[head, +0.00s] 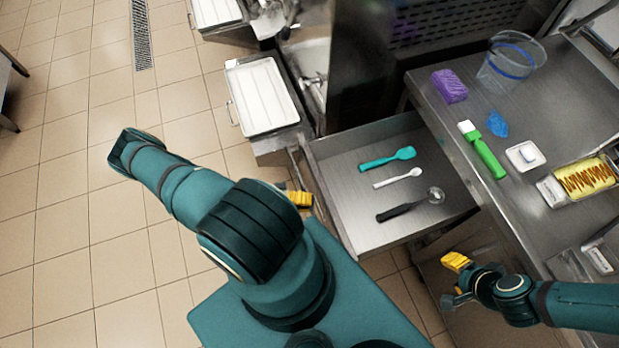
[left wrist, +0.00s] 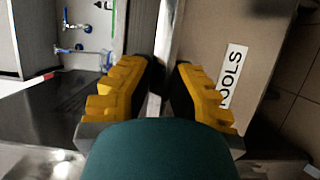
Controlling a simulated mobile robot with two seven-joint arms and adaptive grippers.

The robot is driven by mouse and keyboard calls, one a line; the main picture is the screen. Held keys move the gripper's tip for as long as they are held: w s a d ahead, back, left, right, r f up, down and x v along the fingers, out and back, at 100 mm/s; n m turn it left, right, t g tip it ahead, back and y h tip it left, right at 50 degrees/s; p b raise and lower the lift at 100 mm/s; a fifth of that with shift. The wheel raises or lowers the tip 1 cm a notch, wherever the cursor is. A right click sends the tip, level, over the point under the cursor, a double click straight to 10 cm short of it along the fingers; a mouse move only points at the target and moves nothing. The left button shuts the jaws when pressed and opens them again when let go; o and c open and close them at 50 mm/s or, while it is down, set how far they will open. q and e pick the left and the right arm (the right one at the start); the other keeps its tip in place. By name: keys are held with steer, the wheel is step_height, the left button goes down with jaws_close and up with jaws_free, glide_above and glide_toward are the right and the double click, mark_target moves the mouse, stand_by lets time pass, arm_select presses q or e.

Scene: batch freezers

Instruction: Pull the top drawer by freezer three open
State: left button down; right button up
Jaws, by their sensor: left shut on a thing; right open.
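The top drawer (head: 335,222) stands pulled out from under the steel counter, its inside in plain view. In it lie a teal spatula (head: 388,159), a white spoon (head: 398,178) and a black-handled scoop (head: 408,205). My left gripper (head: 303,197) is at the drawer's front, shut on its handle. In the left wrist view, the yellow fingers (left wrist: 159,85) flank the handle, beside a drawer front (left wrist: 215,30) with a partly hidden label reading "OOLS" (left wrist: 233,75). My right gripper (head: 456,268) is open and empty, right of the drawer, near the counter's front.
The counter (head: 480,215) holds a purple block (head: 450,86), a clear tub (head: 510,62), a green-handled brush (head: 484,150), a small white dish (head: 525,156) and a yellow-filled tray (head: 586,179). A freezer with a white tray (head: 263,95) stands behind.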

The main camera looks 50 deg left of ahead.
arm_select(q)
steer(key=c, duration=0.9)
jaws_free()
steer(key=shift+o, duration=0.2)
steer(key=v, duration=1.2)
